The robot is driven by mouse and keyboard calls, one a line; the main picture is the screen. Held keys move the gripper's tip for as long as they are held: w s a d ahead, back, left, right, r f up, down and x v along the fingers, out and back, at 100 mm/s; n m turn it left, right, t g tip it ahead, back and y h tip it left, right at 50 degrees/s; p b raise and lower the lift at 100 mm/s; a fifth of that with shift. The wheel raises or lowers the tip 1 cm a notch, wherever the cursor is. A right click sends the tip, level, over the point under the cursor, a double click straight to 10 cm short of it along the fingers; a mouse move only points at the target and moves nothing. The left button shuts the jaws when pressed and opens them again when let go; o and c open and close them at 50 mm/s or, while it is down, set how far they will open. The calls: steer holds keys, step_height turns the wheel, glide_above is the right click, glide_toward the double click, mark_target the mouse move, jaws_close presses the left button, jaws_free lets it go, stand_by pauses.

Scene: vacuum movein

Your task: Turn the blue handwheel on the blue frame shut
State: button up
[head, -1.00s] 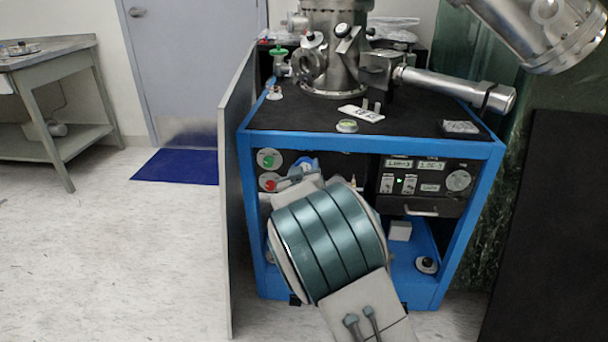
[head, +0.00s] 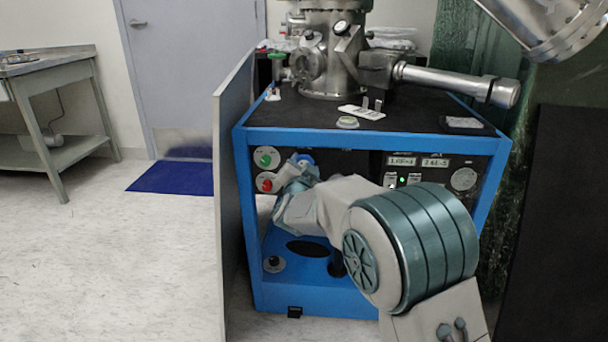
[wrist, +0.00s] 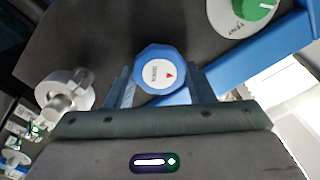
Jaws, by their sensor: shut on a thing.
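The blue handwheel (wrist: 158,68) has a white round cap with a red triangle mark and shows in the middle of the wrist view. In the head view only part of the handwheel (head: 306,159) shows beyond my gripper, on the front of the blue frame (head: 380,139). My gripper (wrist: 158,86) has one finger on each side of the wheel and is shut on it. In the head view my gripper (head: 293,170) is at the upper left of the frame's front, and my arm covers part of the panel.
A green button (head: 265,157) and a red button (head: 266,183) sit just left of my gripper. A metal fitting (wrist: 66,95) is close by in the wrist view. A grey side panel (head: 230,200) stands along the frame's left side. Open floor (head: 110,260) lies further left.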

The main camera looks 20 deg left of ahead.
steer(key=shift+f+m+b, duration=0.15)
steer(key=shift+m+b, duration=0.35)
steer(key=shift+m, duration=3.3)
steer(key=o, duration=1)
steer(key=shift+c, duration=0.2)
steer(key=p+v, duration=0.3)
steer(key=v, duration=1)
steer(key=shift+s, duration=0.4)
